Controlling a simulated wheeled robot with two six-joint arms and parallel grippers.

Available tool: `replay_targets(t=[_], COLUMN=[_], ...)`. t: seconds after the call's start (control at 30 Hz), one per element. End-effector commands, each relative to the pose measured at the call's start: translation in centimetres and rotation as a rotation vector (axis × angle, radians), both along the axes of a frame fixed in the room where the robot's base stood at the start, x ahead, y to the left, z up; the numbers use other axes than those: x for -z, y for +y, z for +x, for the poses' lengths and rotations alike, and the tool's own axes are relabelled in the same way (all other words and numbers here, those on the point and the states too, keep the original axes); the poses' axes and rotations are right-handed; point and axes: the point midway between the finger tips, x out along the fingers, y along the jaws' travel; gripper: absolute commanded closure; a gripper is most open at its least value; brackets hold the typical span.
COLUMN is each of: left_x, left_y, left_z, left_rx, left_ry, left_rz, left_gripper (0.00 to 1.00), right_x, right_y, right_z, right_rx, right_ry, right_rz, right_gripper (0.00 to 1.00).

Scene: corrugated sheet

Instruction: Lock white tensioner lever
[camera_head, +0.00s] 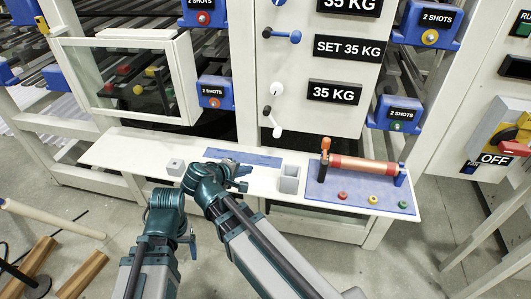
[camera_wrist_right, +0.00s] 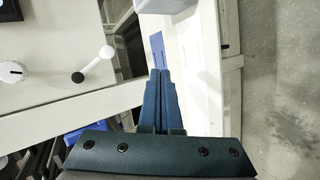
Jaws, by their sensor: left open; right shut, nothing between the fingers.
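The white tensioner lever (camera_head: 273,124) is on the white machine panel in the head view, below the lowest 35 KG sign. Its arm slants down to the right from a dark end. In the right wrist view the lever (camera_wrist_right: 94,64) is at upper left, its dark end toward lower left. My right gripper (camera_head: 241,178) is over the white shelf, below and left of the lever and apart from it. In the wrist view its fingers (camera_wrist_right: 160,73) are together and empty. My left gripper (camera_head: 191,240) is lower left, open, away from the lever.
The white shelf (camera_head: 130,151) carries a grey block (camera_head: 176,167), a grey open box (camera_head: 292,179) and a blue tray (camera_head: 335,199) with a red roller (camera_head: 365,165). A white knob (camera_head: 277,89) and a blue lever (camera_head: 283,35) are above the white lever. The glazed door (camera_head: 186,75) is left.

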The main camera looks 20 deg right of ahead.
Motion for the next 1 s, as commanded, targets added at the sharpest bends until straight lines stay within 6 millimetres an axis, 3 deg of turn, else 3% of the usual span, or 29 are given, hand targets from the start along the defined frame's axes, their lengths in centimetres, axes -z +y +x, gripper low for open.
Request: replay_targets(t=[0.03, 0.3, 0.5, 0.7, 1.0], left_x=[2.7, 9.6, 13.7, 16.0, 16.5], left_y=[0.0, 0.0, 0.1, 0.1, 0.1], left_z=[0.0, 0.0, 0.0, 0.1, 0.1], left_rx=[0.001, 0.003, 0.004, 0.005, 0.005], left_ry=[0.0, -0.001, -0.001, -0.002, -0.002], left_rz=[0.0, 0.001, 0.002, 0.003, 0.003], left_gripper=[0.22, 0.22, 0.22, 0.22, 0.22], right_x=[1.8, 2.8, 3.1, 2.9, 2.5], right_y=[-0.4, -2.1, -2.2, -1.8, -1.6], right_z=[0.9, 4.7, 6.7, 7.9, 8.3], right_rx=[-0.016, -0.111, -0.173, -0.213, -0.23], right_ry=[-0.019, -0.11, -0.151, -0.171, -0.177], right_rz=[-0.05, -0.34, -0.533, -0.658, -0.71], right_gripper=[1.0, 1.0, 1.0, 1.0, 1.0])
